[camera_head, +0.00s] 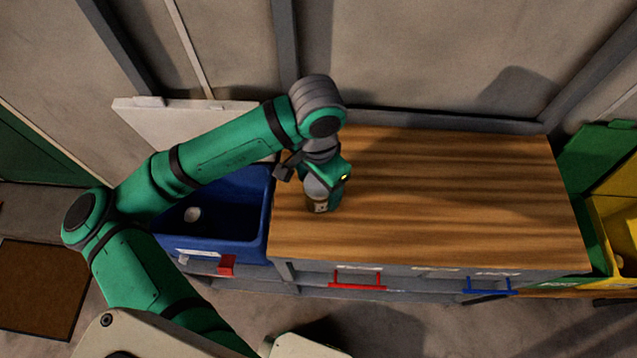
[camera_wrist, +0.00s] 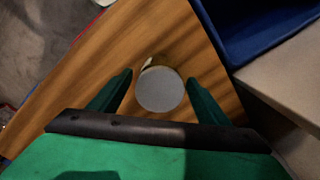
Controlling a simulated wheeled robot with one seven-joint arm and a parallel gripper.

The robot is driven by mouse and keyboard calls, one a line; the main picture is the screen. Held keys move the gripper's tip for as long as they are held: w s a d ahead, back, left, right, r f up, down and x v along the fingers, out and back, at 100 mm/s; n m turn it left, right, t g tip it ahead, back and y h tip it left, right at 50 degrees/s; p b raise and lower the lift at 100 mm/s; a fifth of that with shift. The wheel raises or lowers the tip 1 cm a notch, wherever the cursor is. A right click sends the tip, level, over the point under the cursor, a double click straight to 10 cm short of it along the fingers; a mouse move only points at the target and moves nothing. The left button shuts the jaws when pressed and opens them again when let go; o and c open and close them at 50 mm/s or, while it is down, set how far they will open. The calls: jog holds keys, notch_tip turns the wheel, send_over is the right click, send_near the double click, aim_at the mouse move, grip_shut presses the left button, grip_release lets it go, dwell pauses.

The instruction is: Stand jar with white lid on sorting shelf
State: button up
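The jar (camera_head: 317,204) stands upright on the wooden top, near its left edge. Its round, pale lid (camera_wrist: 160,90) faces up in the wrist view, with a bit of the jar's side showing behind it. My gripper (camera_wrist: 160,78) is right above the jar, with one green finger on each side of the lid. Narrow gaps show between the fingers and the lid, so the gripper looks open around the jar. In the head view, my gripper (camera_head: 322,190) hides the jar's upper part. I cannot tell which surface is the sorting shelf.
A blue bin (camera_head: 263,225) with a small whitish thing (camera_head: 192,214) inside stands left of the wooden top (camera_head: 440,195). Drawers with red (camera_head: 357,286) and blue (camera_head: 490,291) handles are below. Green and yellow bins (camera_head: 620,212) stand at right. The wooden top is clear right of the jar.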

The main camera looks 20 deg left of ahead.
jog(key=shift+r, duration=0.15)
notch_tip(320, 180, up, 12)
dwell(0.7)
dwell(0.4)
